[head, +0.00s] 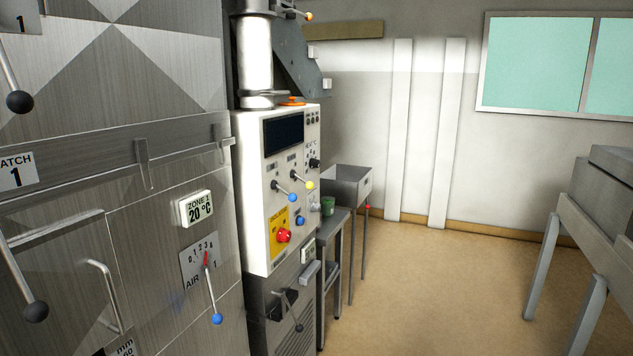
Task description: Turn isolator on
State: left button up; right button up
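A red rotary knob (283,236) sits on a yellow plate (278,228) low on the white control panel (258,185). It looks like the isolator switch, but the lettering on the plate is too small to read. I cannot tell which position the knob is in. The panel's dark screen (284,135) shows nothing lit. Neither of my grippers is in view.
Blue-tipped (292,197) and yellow-tipped levers (310,185) stick out above the knob. A black-ended lever (298,327) is below the panel. Steel doors with protruding handles (105,290) fill the left. A side table and sink (347,183) stand beyond.

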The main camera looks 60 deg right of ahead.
aim_at(284, 235)
jog(key=z, duration=1.7)
jog(key=u, duration=0.2)
jog(key=i+l+u, duration=0.25)
jog(key=l+u, duration=0.3)
jog(key=i+l+u, duration=0.1)
jog(key=l+u, duration=0.15)
jog(key=i+l+u, duration=0.25)
jog(key=l, duration=1.25)
jog(key=l+u, duration=0.2)
jog(key=l, duration=1.25)
